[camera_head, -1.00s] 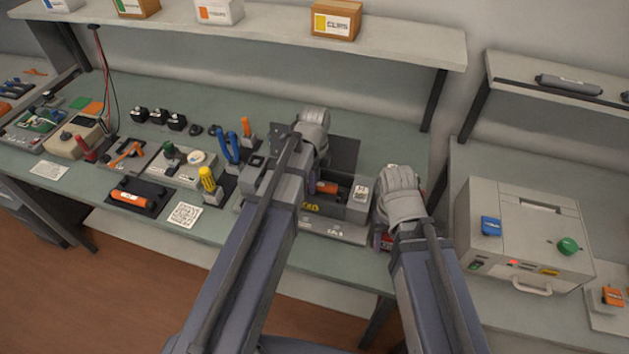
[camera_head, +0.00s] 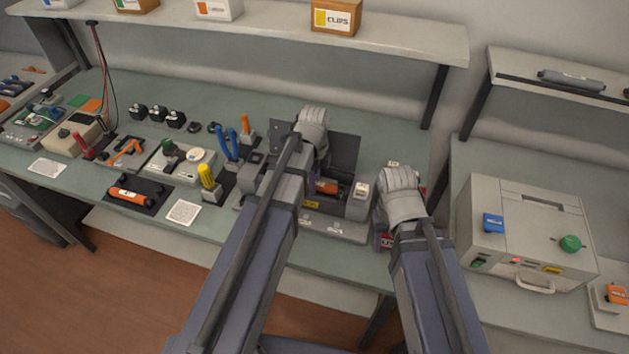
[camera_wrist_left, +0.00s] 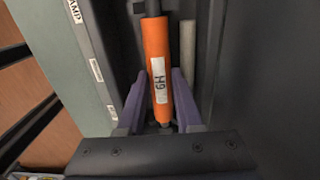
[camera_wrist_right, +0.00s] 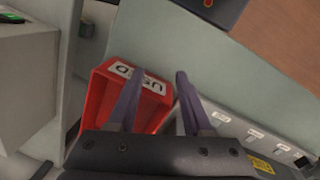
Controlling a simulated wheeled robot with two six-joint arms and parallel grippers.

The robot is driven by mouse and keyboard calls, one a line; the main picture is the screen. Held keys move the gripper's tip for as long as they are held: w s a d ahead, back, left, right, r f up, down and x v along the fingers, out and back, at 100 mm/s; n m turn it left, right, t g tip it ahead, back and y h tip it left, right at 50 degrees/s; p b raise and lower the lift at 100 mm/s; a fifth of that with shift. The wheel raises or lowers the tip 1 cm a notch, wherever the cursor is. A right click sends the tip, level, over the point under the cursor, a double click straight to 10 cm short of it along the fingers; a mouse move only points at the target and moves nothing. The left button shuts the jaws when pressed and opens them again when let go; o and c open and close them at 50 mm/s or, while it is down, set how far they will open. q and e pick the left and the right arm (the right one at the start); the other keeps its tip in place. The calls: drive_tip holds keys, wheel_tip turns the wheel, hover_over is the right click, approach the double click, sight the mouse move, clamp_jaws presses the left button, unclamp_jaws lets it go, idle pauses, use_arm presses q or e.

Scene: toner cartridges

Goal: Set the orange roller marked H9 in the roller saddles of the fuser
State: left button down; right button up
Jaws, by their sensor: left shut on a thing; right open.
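The orange roller marked H9 (camera_wrist_left: 156,40) stands between the purple fingers of my left gripper (camera_wrist_left: 158,74), which is shut on it. Its white H9 label faces the wrist camera. The roller lies lengthwise inside the dark fuser housing (camera_wrist_left: 262,60), beside a thin grey rod (camera_wrist_left: 187,45). In the head view part of the roller (camera_head: 327,187) shows in the open fuser (camera_head: 357,208); my arm hides the rest. Whether its ends rest in the saddles cannot be told. My right gripper (camera_wrist_right: 160,74) is open and empty above a red bin (camera_wrist_right: 97,98).
Another orange roller (camera_head: 128,195) lies on a black stand at the left. A beige machine (camera_head: 525,235) stands at the right. A shelf (camera_head: 270,38) runs above the bench.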

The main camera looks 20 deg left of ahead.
use_arm(q)
drive_tip(key=c, duration=0.5)
unclamp_jaws()
wheel_tip(320, 180, up, 8)
drive_tip(key=p, duration=0.8)
drive_tip(key=shift+f, duration=0.1)
use_arm(e)
wheel_tip(320, 180, up, 8)
use_arm(q)
drive_tip(key=shift+f, duration=0.1)
use_arm(e)
drive_tip(key=shift+f, duration=0.15)
